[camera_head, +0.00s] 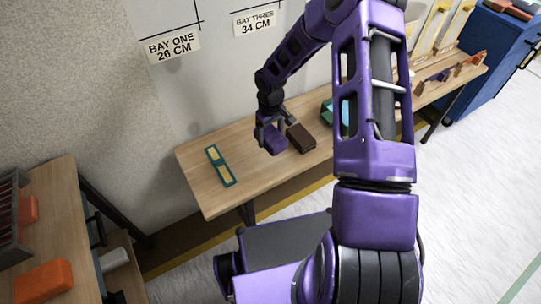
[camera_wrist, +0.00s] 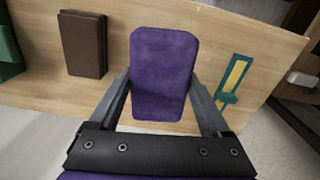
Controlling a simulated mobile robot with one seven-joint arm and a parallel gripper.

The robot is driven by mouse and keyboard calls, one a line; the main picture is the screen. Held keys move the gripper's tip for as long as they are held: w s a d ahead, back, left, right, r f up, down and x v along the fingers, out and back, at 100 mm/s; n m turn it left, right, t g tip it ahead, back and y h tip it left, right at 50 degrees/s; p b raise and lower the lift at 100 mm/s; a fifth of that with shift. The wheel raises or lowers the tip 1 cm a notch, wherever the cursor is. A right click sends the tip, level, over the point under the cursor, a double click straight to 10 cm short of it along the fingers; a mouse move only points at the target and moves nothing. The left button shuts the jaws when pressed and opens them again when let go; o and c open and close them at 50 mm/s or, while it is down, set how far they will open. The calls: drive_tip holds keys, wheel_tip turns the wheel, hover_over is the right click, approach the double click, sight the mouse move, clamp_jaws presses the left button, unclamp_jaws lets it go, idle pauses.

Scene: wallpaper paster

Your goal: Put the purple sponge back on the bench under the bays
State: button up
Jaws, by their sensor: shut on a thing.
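The purple sponge (camera_head: 274,142) is held between the two fingers of my gripper (camera_head: 272,128), over the left part of the wooden bench (camera_head: 200,195) below the bay signs. In the wrist view the purple sponge (camera_wrist: 163,60) stands out beyond the grey fingers, with my gripper (camera_wrist: 163,88) closed on its sides. The bench top (camera_wrist: 235,50) lies behind it. I cannot tell whether the sponge touches the bench. The "BAY ONE 26 CM" sign (camera_head: 172,48) and the "BAY THREE 34 CM" sign (camera_head: 257,22) are on the wall above.
A dark brown block (camera_head: 301,138) lies just right of the sponge. A teal frame with yellow panels (camera_head: 220,166) lies to its left, with bare wood between. A teal object (camera_head: 328,112) is partly hidden by my arm. A second table with orange blocks (camera_head: 43,279) stands at lower left.

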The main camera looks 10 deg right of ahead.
sight(270, 158)
wheel_tip(270, 158, down, 9)
drive_tip(key=shift+r+b, duration=0.15)
drive_tip(key=shift+b, duration=0.45)
drive_tip(key=o, duration=1.2)
drive_tip(key=r+p, duration=0.1)
drive_tip(key=r, duration=1)
drive_tip(key=r+p, duration=0.1)
drive_tip(key=r, duration=0.5)
drive_tip(key=shift+d+p, duration=0.25)
drive_tip(key=shift+p, duration=0.05)
